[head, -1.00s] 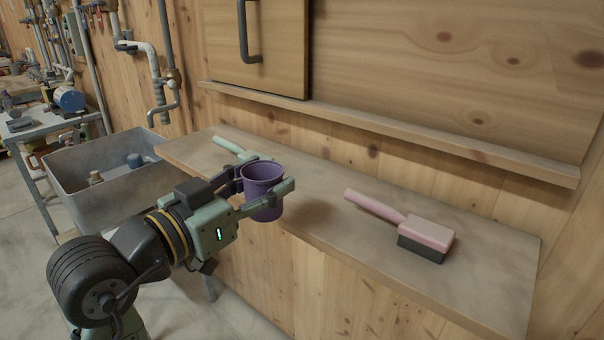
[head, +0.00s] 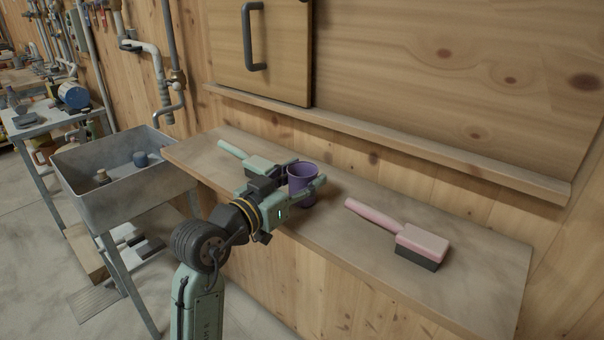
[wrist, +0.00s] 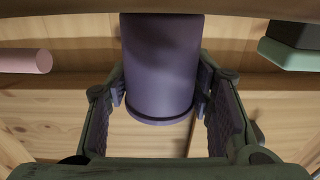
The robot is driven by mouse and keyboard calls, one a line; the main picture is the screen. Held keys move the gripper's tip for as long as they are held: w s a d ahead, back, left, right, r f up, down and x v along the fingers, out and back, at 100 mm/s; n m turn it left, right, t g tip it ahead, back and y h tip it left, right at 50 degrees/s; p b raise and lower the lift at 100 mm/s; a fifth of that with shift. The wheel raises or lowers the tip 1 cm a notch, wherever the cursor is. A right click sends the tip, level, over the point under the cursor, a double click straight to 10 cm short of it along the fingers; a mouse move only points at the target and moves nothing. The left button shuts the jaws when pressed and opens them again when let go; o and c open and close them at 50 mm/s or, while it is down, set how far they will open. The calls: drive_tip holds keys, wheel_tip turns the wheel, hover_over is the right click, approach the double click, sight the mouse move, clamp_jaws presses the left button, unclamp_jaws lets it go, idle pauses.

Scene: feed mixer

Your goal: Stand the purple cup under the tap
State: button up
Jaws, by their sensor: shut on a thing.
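The purple cup (head: 303,178) is upright in my gripper (head: 300,182), over the wooden shelf. My gripper is shut on its sides, one finger on each. In the wrist view the cup (wrist: 160,65) fills the middle between the two fingers (wrist: 162,85). Whether its base touches the shelf I cannot tell. The tap (head: 172,108) is a grey bent pipe on the wooden wall at the left, above the back corner of a grey basin. The cup is well to the right of the tap.
The shelf (head: 440,300) holds a pink brush (head: 420,245) at the right and a green-handled brush (head: 235,150) behind my gripper. The grey basin (head: 120,205) on legs stands left of the shelf, with small objects inside. A wall ledge (head: 400,145) runs above the shelf.

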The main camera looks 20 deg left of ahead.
drive_tip(key=shift+f+b, duration=0.3)
drive_tip(key=shift+b, duration=0.05)
drive_tip(key=o, duration=0.9)
drive_tip(key=shift+r, duration=0.1)
drive_tip(key=shift+o, duration=0.2)
